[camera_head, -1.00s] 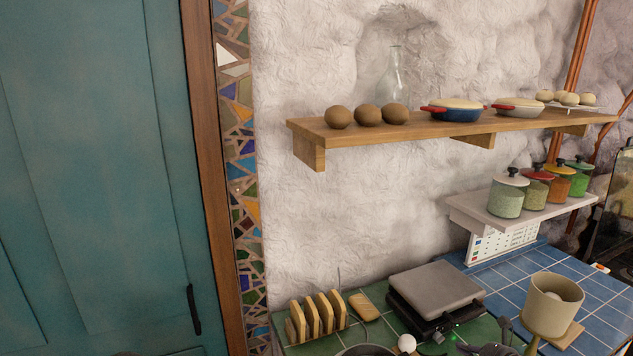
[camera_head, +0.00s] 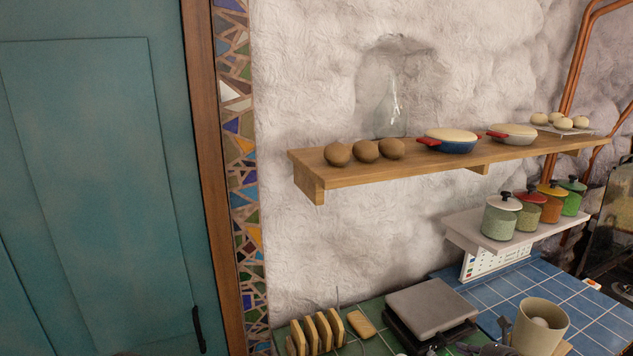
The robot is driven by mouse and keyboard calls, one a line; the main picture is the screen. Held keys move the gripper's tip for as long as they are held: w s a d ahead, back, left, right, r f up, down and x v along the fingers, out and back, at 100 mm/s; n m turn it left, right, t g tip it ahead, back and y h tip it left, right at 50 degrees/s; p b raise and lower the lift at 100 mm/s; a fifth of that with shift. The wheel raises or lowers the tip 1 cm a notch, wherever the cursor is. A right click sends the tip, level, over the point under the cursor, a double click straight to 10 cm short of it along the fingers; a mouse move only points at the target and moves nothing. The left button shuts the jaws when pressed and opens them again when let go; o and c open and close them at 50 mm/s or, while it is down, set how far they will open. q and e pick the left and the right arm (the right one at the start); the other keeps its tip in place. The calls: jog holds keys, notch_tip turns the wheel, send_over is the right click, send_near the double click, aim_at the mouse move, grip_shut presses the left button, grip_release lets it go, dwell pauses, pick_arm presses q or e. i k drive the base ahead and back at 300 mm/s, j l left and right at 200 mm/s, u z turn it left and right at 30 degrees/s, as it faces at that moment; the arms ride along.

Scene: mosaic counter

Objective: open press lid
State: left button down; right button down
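The press (camera_head: 432,304) stands at the bottom of the head view, on the green tiles. It has a flat grey lid, which lies down flat on the dark body. My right gripper (camera_head: 490,346) shows only in part at the bottom edge, dark grey, just right of and in front of the press. A gap shows between it and the lid. Its fingertips are too small and cut off to tell whether they are open. My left gripper is not in view.
A wooden shelf (camera_head: 450,163) and a small shelf with jars (camera_head: 502,216) hang above. A teal door (camera_head: 95,180) fills the left.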

aim_at(429, 309)
jog(key=k+l, duration=0.25)
jog(key=k, duration=0.2)
jog(key=k+l, duration=0.3)
jog(key=k, duration=0.15)
